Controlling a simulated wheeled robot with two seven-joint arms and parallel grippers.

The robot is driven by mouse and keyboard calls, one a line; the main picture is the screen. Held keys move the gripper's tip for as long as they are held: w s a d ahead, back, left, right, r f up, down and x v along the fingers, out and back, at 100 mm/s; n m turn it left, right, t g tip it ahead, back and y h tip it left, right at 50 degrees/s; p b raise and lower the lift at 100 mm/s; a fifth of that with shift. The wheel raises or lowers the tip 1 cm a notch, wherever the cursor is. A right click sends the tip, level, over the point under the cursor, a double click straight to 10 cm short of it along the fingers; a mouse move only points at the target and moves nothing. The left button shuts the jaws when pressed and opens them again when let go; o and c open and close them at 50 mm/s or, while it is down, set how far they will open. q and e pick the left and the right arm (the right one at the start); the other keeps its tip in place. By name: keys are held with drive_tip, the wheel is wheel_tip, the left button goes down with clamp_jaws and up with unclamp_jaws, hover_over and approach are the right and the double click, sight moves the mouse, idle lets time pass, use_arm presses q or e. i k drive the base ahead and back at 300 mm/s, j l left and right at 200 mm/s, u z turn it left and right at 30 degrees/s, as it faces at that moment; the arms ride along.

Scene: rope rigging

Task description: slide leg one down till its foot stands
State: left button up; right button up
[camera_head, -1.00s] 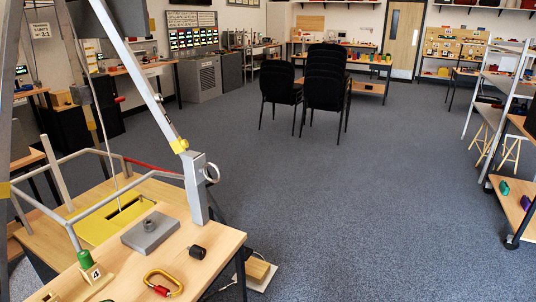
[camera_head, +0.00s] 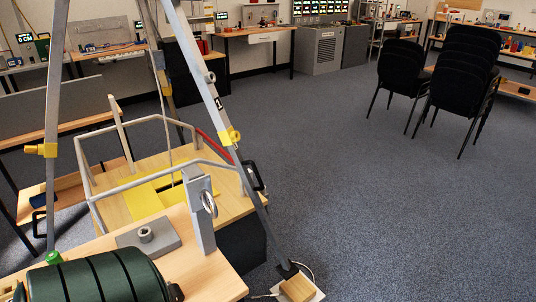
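Grey tripod legs stand around a railed wooden platform in the head view. The right-hand leg (camera_head: 206,77) has a small dark number tag, probably leg one, and a yellow collar (camera_head: 230,136) with a black handle below it. Its lower section (camera_head: 262,213) slants down right to a dark foot (camera_head: 290,270). The foot is beside a wooden block (camera_head: 297,288) on a pale plate (camera_head: 316,296) at floor level. I cannot tell whether it touches the plate. The left leg (camera_head: 54,95) and a rear leg also carry yellow collars. Neither of my grippers is in view.
A wooden table (camera_head: 215,275) in front holds a grey block (camera_head: 148,240), an upright post with a ring (camera_head: 200,215) and a large dark green banded cylinder (camera_head: 100,280). Black chairs (camera_head: 455,75) stand at the back right. The carpet between is clear.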

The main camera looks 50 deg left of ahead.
sight(286, 268)
drive_tip(key=i+l+u, duration=0.15)
drive_tip(key=i+u, duration=0.3)
drive_tip(key=i+l+u, duration=1.35)
drive_tip(key=k+l, duration=0.05)
